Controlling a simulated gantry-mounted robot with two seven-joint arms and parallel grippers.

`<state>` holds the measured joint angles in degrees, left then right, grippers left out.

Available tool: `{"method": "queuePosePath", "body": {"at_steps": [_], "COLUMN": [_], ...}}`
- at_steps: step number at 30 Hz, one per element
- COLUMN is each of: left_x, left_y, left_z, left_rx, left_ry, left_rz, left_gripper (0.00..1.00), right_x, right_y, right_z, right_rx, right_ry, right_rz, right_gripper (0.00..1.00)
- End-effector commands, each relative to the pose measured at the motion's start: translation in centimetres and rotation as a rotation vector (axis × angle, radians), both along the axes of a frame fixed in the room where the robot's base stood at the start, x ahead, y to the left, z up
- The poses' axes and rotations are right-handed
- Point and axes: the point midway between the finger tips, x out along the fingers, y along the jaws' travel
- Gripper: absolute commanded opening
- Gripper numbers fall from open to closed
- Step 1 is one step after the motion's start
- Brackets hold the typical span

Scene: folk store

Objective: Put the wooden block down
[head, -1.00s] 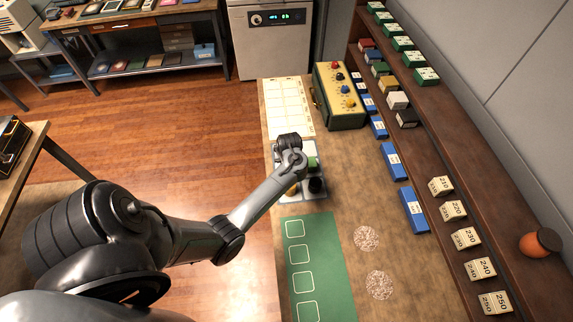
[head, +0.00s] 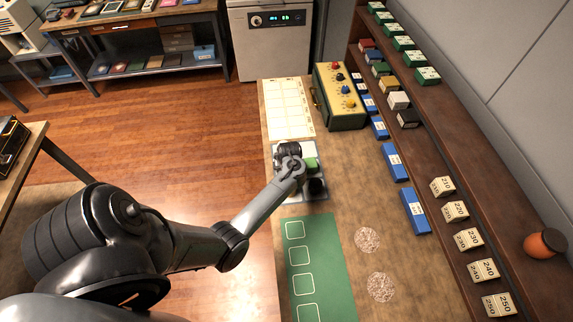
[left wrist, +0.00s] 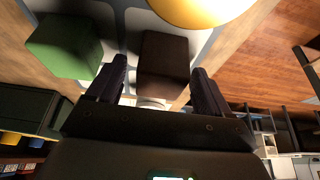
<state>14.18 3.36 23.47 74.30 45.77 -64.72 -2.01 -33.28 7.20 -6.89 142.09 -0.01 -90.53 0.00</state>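The dark brown wooden block (left wrist: 163,65) shows in the left wrist view, between and just beyond my left fingertips. My left gripper (left wrist: 158,75) is open, with a gap between the left-hand finger and the block. The block appears to be on the grey-white tray (left wrist: 115,35); its underside is hidden. In the head view, my left gripper (head: 287,152) is over the far left part of the tray (head: 322,199) and hides the brown block. A green block (left wrist: 65,45) and a yellow rounded thing (left wrist: 200,8) are beside it. The right gripper is not in view.
A black piece (head: 316,187) sits in the near right of the tray. A green mat (head: 322,275) with white outlines lies nearer, and a pale grid sheet (head: 288,108) lies farther. A knobbed box (head: 340,95) stands at the back. A shelf (head: 465,170) edges the right side.

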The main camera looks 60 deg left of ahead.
Motion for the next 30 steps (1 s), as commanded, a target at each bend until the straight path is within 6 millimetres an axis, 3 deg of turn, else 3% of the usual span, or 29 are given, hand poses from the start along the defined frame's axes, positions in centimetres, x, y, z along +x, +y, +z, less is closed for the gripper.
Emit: {"method": "queuePosePath", "body": {"at_steps": [11, 30], "left_x": [0.0, -1.5], "left_y": [0.0, -3.5], "left_z": [0.7, 10.3], "left_rx": [0.002, 0.004], "left_ry": [-0.001, 0.001], "left_rz": [0.000, 0.000], "left_gripper": [0.80, 0.80], "right_x": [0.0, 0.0], "right_y": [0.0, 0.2], "right_z": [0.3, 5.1], "right_rx": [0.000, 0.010], "right_ry": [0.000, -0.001], "right_rz": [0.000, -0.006], "right_gripper": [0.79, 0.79]}}
